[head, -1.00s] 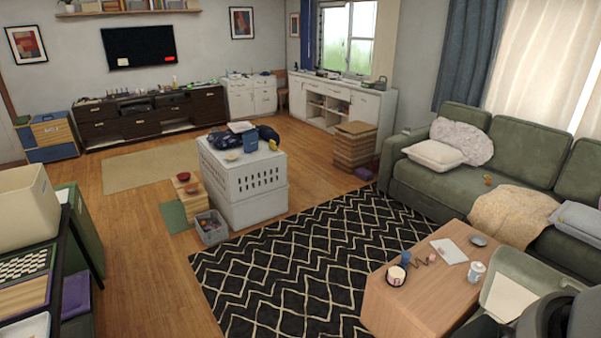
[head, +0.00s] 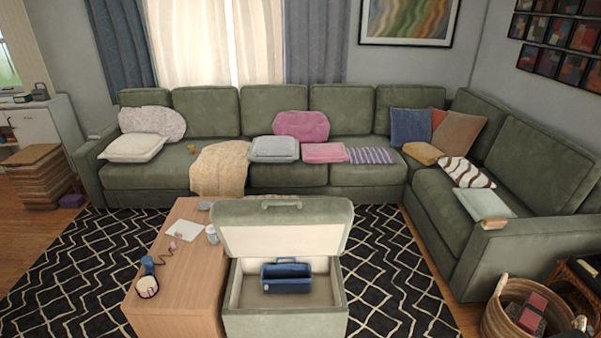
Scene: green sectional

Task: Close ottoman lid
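The green ottoman (head: 285,322) stands on the patterned rug at the bottom middle of the head view. Its lid (head: 283,228) is raised on the far side, with the pale inner face toward me and a handle at its top edge. A blue caddy (head: 286,278) with a handle lies inside the open ottoman. Neither of my grippers shows in the head view.
A wooden coffee table (head: 180,270) stands close against the ottoman's left side, with a can, a paper and a mug on it. A green sectional (head: 300,180) runs behind. A wicker basket (head: 520,315) stands at the right. Rug lies clear right of the ottoman.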

